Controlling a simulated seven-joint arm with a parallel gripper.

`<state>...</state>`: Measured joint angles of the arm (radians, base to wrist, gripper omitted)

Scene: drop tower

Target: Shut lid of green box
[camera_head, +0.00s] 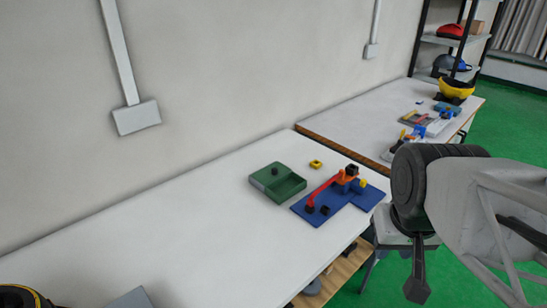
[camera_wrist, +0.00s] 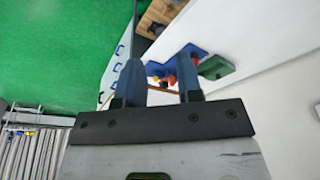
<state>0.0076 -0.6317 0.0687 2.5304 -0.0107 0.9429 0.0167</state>
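The green box (camera_head: 289,187) sits on the white table, left of the blue board. Its left part looks covered by a flat green lid (camera_head: 264,176) with a small dark knob (camera_head: 275,171). Its right part shows as an open compartment; the inside looks empty. The green box is also small in the wrist view (camera_wrist: 216,67), beyond the right finger. My gripper (camera_wrist: 160,78) is open, with its two fingers apart and nothing seen between them. In the head view my gripper hangs at the right, away from the box and beyond the table's front edge.
A blue board (camera_head: 338,202) with a red-orange arm-like piece (camera_head: 322,188) and dark blocks lies right of the box. A yellow piece (camera_head: 316,164) lies behind. A second table (camera_head: 375,115) holds more parts.

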